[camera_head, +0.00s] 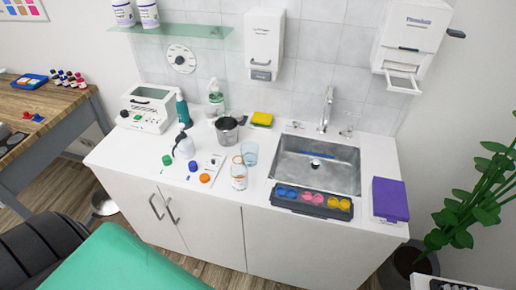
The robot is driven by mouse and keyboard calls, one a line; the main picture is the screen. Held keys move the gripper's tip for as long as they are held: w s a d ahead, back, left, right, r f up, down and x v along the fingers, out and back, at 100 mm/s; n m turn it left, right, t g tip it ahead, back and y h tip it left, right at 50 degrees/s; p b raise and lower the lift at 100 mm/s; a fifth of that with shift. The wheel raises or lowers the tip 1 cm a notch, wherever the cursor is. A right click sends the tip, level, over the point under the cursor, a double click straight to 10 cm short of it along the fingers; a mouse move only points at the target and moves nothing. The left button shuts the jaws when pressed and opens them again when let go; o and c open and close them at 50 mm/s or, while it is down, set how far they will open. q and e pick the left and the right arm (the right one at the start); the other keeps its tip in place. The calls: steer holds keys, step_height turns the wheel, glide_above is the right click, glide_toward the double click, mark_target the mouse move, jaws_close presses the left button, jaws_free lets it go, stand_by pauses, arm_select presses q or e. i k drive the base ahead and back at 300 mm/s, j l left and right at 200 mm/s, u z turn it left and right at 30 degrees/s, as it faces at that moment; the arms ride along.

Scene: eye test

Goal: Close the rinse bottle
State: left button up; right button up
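The rinse bottle is hard to tell for sure. A small clear container (239,178) with a brownish band near its top stands near the counter's front edge and may be it. Three loose caps lie to its left: an orange cap (204,178), a blue cap (192,166) and a green cap (167,160). A light squeeze-type bottle (186,148) with a dark part stands behind them. A pump bottle (215,98) and a teal bottle (182,109) stand near the wall. Neither of my grippers is in view.
A clear cup (249,153) and a grey metal cup (227,131) stand close to the small container. A sink (316,171), a dark tray of coloured pots (311,203) and a purple box (390,200) are to the right. A white device (147,107) stands back left.

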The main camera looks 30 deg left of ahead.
mark_target(239, 174)
steer(key=u, duration=1.4)
